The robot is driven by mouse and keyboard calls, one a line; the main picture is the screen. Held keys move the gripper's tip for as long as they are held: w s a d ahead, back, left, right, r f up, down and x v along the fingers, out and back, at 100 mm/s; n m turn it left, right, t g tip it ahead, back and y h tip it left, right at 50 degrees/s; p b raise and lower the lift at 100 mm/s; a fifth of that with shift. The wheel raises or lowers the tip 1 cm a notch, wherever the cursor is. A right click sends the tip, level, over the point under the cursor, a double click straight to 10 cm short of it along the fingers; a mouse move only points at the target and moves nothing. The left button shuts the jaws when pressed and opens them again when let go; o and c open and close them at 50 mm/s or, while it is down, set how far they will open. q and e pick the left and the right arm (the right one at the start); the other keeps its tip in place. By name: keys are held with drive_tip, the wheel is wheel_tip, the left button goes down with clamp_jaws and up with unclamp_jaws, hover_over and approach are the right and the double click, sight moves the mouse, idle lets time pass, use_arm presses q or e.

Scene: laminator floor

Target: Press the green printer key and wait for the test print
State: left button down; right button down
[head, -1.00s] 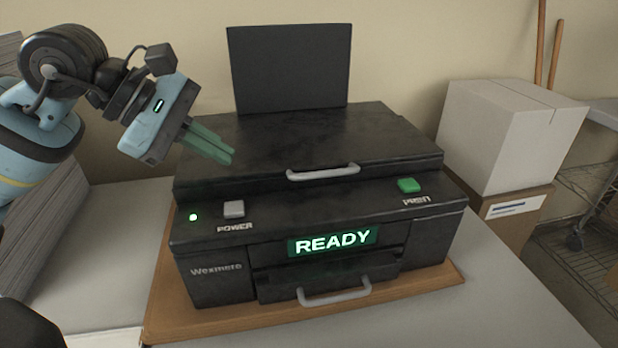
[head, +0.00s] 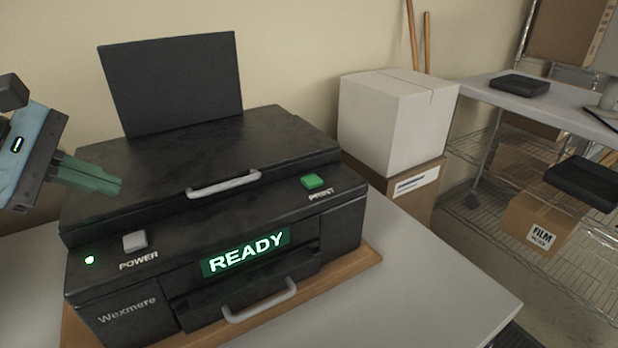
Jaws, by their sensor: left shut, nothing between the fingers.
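The black printer (head: 130,307) stands on a brown board (head: 365,262) on the grey table. Its green print key (head: 313,182) is at the right of the top front edge. A grey power key (head: 134,241) and a lit green lamp (head: 89,260) are at the left. My right gripper is not in view.
A white box (head: 385,125) on a brown carton (head: 425,190) stands to the right of the printer. Further right, a wire shelf rack (head: 480,140) holds a carton marked FILM (head: 533,228) and dark trays (head: 519,86). The table's right front corner is clear.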

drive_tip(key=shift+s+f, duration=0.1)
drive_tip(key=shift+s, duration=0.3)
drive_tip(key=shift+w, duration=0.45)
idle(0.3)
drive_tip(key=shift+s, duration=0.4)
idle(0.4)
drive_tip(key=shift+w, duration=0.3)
